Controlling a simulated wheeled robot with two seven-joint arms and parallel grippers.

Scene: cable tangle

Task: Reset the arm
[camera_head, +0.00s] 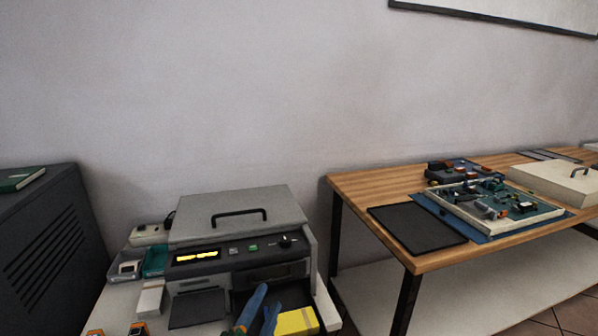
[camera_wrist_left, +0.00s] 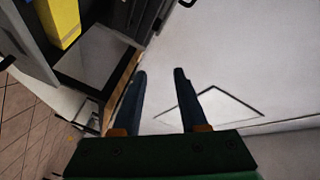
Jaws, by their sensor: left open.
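My left gripper (camera_head: 258,308) reaches up from the bottom of the head view, in front of the grey machine (camera_head: 240,213) with a handle on its lid. Its two blue fingers are apart with nothing between them. In the left wrist view the open gripper (camera_wrist_left: 160,78) also shows empty, over a pale surface. A yellow block (camera_head: 297,321) lies just right of the fingers at the machine's front. A yellow block (camera_wrist_left: 62,20) also shows at the upper left of the left wrist view. My right gripper is not in view.
A wooden table (camera_head: 350,184) at the right holds a black mat (camera_head: 416,227), a tray of electronic parts (camera_head: 547,211) and a pale lidded case (camera_head: 560,181). A dark cabinet (camera_head: 50,250) stands at the left. Small orange-and-dark items (camera_head: 138,328) lie at the bottom left.

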